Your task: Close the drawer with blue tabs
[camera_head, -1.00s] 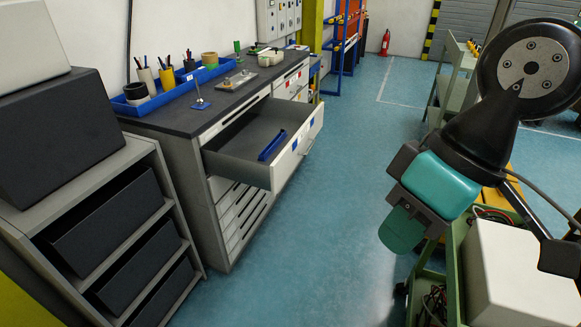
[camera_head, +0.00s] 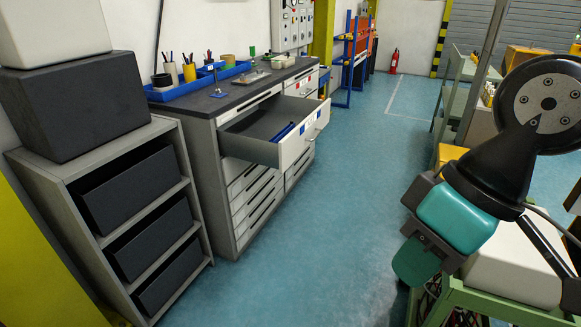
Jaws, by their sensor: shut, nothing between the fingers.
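The open drawer (camera_head: 300,148) is pulled far out from the top of the grey workbench cabinet (camera_head: 235,150). Its light front carries small blue marks, too small to read clearly. A blue object (camera_head: 283,132) lies inside it near the front. My gripper (camera_head: 415,262), teal and dark grey, hangs at the right, shut and empty. It is well apart from the drawer, with open floor between them in the picture.
A grey shelf with dark bins (camera_head: 130,205) stands at the left near me. A green cart (camera_head: 490,300) with a white box is close below my arm. Blue trays (camera_head: 205,80) sit on the bench top. The blue floor (camera_head: 340,220) in the middle is clear.

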